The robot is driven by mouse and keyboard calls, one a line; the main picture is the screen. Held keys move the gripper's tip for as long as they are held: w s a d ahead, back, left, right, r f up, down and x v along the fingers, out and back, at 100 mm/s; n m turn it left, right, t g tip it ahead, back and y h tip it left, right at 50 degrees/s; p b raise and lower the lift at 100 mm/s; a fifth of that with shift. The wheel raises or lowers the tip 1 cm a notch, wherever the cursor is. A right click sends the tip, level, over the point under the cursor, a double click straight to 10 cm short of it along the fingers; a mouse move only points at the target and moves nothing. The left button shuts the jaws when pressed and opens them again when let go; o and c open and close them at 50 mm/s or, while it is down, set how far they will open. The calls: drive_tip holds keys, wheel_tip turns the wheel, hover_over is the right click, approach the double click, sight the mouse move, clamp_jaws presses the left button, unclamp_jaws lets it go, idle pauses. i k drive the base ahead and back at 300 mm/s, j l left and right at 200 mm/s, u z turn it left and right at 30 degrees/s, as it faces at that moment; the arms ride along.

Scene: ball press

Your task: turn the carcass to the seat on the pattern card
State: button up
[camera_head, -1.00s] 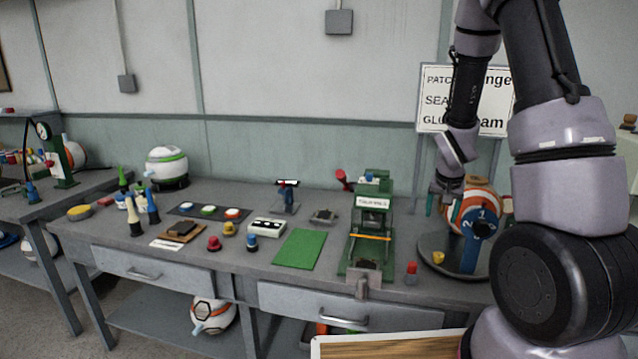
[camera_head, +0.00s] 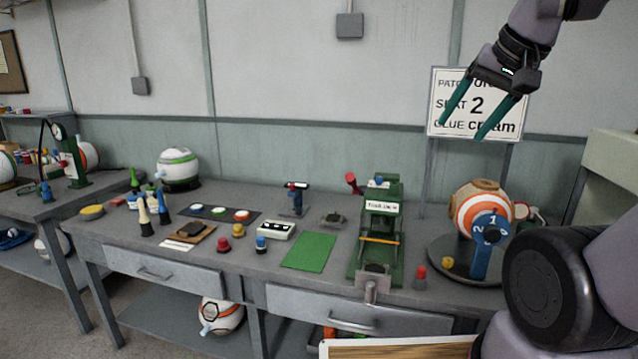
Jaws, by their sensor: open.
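The carcass (camera_head: 468,212) is an orange, white and tan ball on a dark round base at the right of the bench. A blue numbered disc (camera_head: 489,229) on a blue post stands at its front. The 1 is near the disc's top and the 2 at its left; other numbers are unclear. The pattern card (camera_head: 449,108) stands behind, reading seat 2 and glue cream; its patch word is partly covered by my gripper. My gripper (camera_head: 461,130) is open and empty, its two dark green fingers apart, in front of the card and above the carcass, not touching it.
A green mat (camera_head: 308,251) and several small tools lie further left. My arm covers the right foreground.

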sight(471, 209)
drive_tip(key=z, duration=0.75)
